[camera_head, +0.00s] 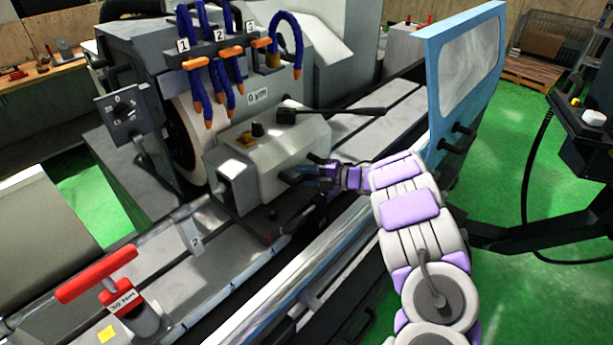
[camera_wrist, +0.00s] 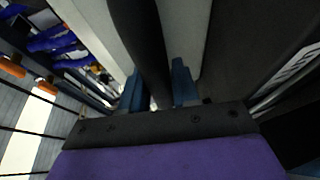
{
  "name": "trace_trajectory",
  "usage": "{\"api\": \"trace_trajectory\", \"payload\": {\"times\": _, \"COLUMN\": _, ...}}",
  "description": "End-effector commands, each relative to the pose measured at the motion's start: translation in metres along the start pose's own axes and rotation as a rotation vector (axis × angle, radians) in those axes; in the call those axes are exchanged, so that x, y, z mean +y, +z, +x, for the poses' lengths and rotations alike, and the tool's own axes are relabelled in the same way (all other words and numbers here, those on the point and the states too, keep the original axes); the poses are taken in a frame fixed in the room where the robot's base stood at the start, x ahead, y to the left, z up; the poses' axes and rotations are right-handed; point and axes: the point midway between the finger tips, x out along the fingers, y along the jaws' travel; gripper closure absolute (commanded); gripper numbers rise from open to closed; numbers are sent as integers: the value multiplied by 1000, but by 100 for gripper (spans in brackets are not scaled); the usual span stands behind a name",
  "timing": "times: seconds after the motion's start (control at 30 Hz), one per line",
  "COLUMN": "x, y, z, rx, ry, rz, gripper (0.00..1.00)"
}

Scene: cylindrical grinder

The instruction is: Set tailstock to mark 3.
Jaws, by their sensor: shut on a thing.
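A light grey block-shaped unit (camera_head: 290,150), which looks like the tailstock, sits on the machine bed, with a black knob, a yellow patch and a long black lever (camera_head: 345,111) on top. A plate marked 2 (camera_head: 195,241) stands on the bed at its lower left; I cannot make out a mark 3 on the bed. My gripper (camera_head: 300,174) is at the unit's right front side. In the wrist view, the blue fingers of my gripper (camera_wrist: 157,82) are on either side of a dark rod-like handle (camera_wrist: 140,35), shut on it. The handle's far end is hidden.
A red T-handle (camera_head: 97,273) labelled 30 Nm stands at the lower left. Blue coolant hoses (camera_head: 200,70) numbered 1 to 3 hang above the grinding wheel. A blue-framed door (camera_head: 435,90) is beyond my arm. A control panel (camera_head: 590,125) is at the right.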

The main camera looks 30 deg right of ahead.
Motion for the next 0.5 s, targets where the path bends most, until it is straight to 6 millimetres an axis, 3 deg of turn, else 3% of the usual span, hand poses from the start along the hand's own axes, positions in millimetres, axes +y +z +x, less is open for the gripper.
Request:
{"api": "trace_trajectory", "payload": {"times": 0.07, "x": -6, "y": -3, "z": 1, "rx": 7, "ry": -10, "rz": 6, "gripper": 100}}
{"api": "trace_trajectory", "payload": {"times": 0.1, "x": -6, "y": -3, "z": 1, "rx": 7, "ry": -10, "rz": 7, "gripper": 69}}
{"api": "trace_trajectory", "payload": {"times": 0.3, "x": -4, "y": -1, "z": 0, "rx": 5, "ry": -7, "rz": 5, "gripper": 50}}
{"api": "trace_trajectory", "payload": {"times": 0.5, "x": -3, "y": 0, "z": 0, "rx": 4, "ry": -4, "rz": 4, "gripper": 49}}
